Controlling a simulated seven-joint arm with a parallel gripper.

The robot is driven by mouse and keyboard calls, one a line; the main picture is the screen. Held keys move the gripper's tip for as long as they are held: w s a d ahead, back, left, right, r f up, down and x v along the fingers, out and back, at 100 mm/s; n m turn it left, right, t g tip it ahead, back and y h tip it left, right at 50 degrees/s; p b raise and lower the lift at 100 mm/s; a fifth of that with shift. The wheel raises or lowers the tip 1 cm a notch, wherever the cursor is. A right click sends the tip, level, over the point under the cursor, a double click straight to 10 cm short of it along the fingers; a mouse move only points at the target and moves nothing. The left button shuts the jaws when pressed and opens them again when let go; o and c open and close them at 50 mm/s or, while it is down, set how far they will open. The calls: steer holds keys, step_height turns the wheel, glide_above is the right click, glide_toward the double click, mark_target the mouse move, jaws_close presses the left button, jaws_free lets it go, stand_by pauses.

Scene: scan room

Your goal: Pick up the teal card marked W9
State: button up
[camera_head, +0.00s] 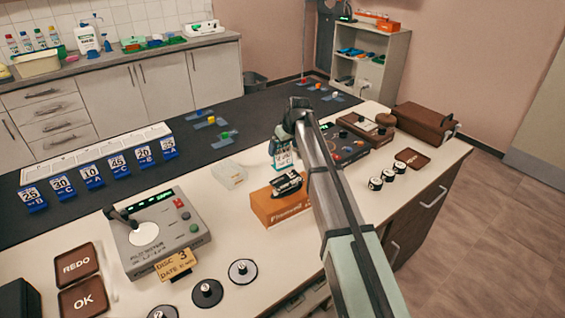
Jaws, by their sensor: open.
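A small teal and white card (282,157) stands near the middle of the table, below the end of my arm. Its marking is too small to read, so I cannot tell whether it says W9. My gripper (282,134) is just above the card's top edge, pointing down. It is open. The fingertips are small and dark, and I cannot tell whether the card lies between them. My arm hides the area just right of the card.
An orange box (281,207) with a dark item on top stands in front of the card. A clear block (229,174) is to its left, and a grey control device (156,232) is further left. Blue number tags (92,176) line the dark strip. A control box (343,146) is right of my arm.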

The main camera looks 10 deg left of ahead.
mark_target(282, 151)
steer(key=x, duration=0.4)
steer(key=shift+c, duration=0.4)
steer(key=c, duration=0.7)
